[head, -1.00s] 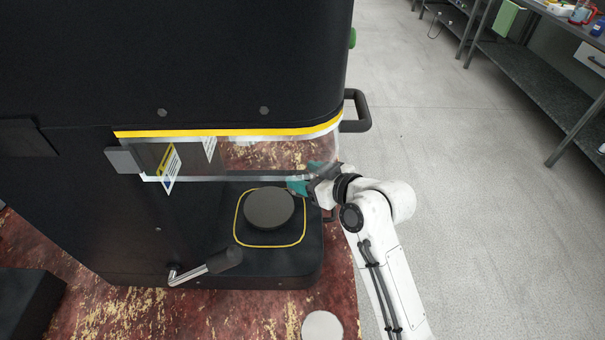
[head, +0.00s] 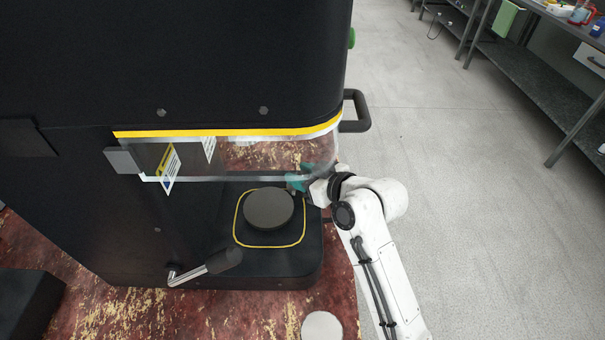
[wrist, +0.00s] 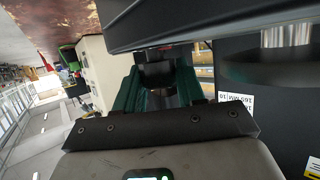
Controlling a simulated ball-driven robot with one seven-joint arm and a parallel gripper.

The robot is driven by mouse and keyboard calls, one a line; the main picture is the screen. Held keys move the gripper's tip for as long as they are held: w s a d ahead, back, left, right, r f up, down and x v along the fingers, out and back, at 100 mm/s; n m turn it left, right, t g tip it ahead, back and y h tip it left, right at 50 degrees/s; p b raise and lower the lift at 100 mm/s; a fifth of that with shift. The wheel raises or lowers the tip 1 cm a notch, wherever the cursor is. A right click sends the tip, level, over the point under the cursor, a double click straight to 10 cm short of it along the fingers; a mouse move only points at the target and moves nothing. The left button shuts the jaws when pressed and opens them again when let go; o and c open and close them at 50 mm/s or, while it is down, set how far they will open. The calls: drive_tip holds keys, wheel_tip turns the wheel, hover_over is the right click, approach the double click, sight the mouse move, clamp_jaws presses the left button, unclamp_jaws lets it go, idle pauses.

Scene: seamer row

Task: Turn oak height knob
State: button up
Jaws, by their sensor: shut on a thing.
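My gripper (head: 298,183) has teal fingers and reaches in beside the black seamer's base from the right. In the wrist view the two teal fingers (wrist: 158,95) stand on either side of a dark, rounded knob (wrist: 156,72), and they are shut on it. The knob looks black, and no oak colour shows on it. In the head view the knob is hidden behind my gripper and wrist.
The seamer's round dark plate (head: 269,209) is just left of my gripper, under a clear guard (head: 225,165). A crank lever (head: 208,267) sticks out in front. A pale disc (head: 321,326) lies on the worn red table (head: 240,318). Floor is clear at right.

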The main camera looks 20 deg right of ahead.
drive_tip(key=shift+r+m+h+p, duration=0.1)
drive_tip(key=shift+m+h+p, duration=0.2)
drive_tip(key=shift+p, duration=0.35)
drive_tip(key=shift+m+h+p, duration=0.35)
drive_tip(key=shift+m+h, duration=0.05)
drive_tip(key=shift+h, duration=0.1)
drive_tip(key=shift+t, duration=0.3)
drive_tip(key=o, duration=0.9)
drive_tip(key=shift+o, duration=0.2)
drive_tip(key=v, duration=1)
drive_tip(key=shift+s, duration=0.35)
drive_tip(key=shift+d+r, duration=0.1)
drive_tip(key=shift+d, duration=0.05)
